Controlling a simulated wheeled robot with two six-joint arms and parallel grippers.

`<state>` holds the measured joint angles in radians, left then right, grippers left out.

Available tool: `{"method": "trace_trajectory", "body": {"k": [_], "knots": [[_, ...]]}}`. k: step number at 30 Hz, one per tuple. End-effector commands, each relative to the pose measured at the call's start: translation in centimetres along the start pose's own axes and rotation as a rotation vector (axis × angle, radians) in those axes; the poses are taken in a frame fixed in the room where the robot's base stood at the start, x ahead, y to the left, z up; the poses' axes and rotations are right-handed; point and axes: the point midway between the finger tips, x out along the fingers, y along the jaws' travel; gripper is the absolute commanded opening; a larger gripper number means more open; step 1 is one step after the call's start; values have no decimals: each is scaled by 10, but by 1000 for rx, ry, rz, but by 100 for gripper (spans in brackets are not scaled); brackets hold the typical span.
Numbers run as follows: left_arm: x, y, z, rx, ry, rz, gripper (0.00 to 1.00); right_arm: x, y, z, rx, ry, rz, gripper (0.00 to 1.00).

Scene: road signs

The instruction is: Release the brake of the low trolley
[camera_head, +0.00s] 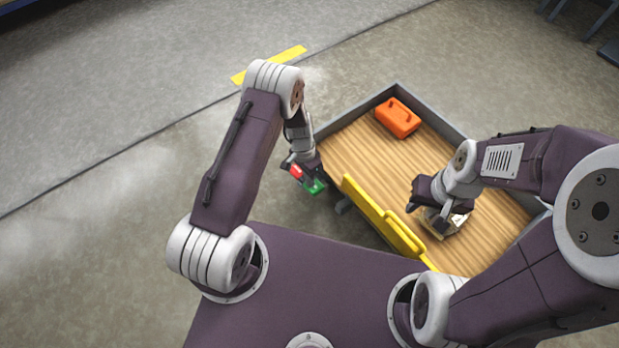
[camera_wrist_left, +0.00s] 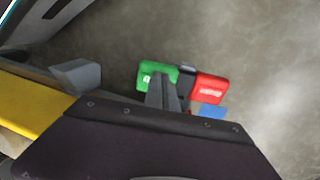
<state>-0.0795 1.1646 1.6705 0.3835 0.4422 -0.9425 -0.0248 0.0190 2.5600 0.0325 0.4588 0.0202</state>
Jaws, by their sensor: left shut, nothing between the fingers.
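The low trolley has a wooden deck (camera_head: 365,150) with a grey rim and a yellow bar (camera_head: 365,205) along its near side. A brake pedal with a green pad (camera_head: 313,187) and a red pad (camera_head: 296,171) sits low outside its left corner. The green pad (camera_wrist_left: 157,75) and red pad (camera_wrist_left: 211,88) also show in the left wrist view. My left gripper (camera_wrist_left: 162,88) is shut and empty, its tips overlapping the green pad; I cannot tell whether they touch. My right gripper (camera_head: 422,200) is above the deck at a small pale box; its fingers are mostly hidden.
An orange case (camera_head: 398,118) lies at the far end of the deck. The pale box (camera_head: 445,222) is on the deck's near right part. A yellow floor strip (camera_head: 270,64) lies beyond my left arm. The concrete floor left of the trolley is clear.

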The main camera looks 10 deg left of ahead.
Motion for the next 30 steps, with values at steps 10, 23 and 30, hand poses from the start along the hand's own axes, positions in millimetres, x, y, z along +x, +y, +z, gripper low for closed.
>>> {"method": "trace_trajectory", "body": {"k": [10, 23, 30], "knots": [[8, 10, 0, 0, -1, -92, 0, -24, 0, -2, 0, 0, 0, 34], [22, 16, 0, -1, 0, -92, 0, -25, 0, -3, 0, 0, 0, 34], [25, 17, 0, 0, 0, -92, 0, -25, 0, -3, 0, 0, 0, 34]]}}
